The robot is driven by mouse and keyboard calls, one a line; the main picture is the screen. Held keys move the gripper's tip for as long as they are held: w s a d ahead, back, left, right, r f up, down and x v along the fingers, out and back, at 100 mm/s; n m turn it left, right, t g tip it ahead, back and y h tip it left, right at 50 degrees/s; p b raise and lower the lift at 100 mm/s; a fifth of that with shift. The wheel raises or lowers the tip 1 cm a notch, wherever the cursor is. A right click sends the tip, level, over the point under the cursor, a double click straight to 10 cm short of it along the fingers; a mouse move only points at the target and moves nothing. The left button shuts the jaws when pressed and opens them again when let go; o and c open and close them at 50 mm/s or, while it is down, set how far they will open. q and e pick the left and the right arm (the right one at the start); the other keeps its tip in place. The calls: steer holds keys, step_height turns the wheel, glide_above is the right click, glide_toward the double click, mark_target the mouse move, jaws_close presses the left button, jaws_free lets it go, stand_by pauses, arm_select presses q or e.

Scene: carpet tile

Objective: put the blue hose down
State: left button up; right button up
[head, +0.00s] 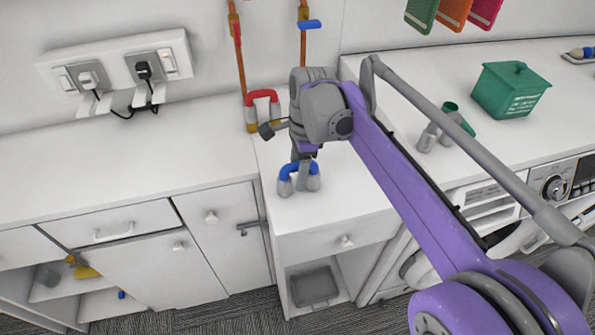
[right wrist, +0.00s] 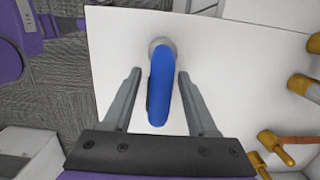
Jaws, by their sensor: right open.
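The blue hose (head: 287,170) is a short bent tube with grey ends, on the white worktop near its front edge in the head view. In the right wrist view the blue hose (right wrist: 161,95) lies between two parted fingers, with a gap on each side. My right gripper (head: 304,180) is open and comes down around the hose from above. It also shows at close range in the right wrist view (right wrist: 158,77). The gripper partly hides the hose in the head view. My left gripper is not in view.
A red hose (head: 262,95) stands behind, by the copper pipes (head: 238,55) with brass fittings. A green box (head: 510,90) and a grey and green item (head: 445,125) stand on the right counter.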

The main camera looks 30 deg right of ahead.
steer(key=r, duration=0.4)
steer(key=d+r, duration=0.1)
steer(key=r, duration=0.3)
steer(key=r+p, duration=0.1)
steer(key=r, duration=0.3)
steer(key=shift+s+d, duration=0.15)
steer(key=shift+d, duration=0.05)
steer(key=shift+f, duration=0.1)
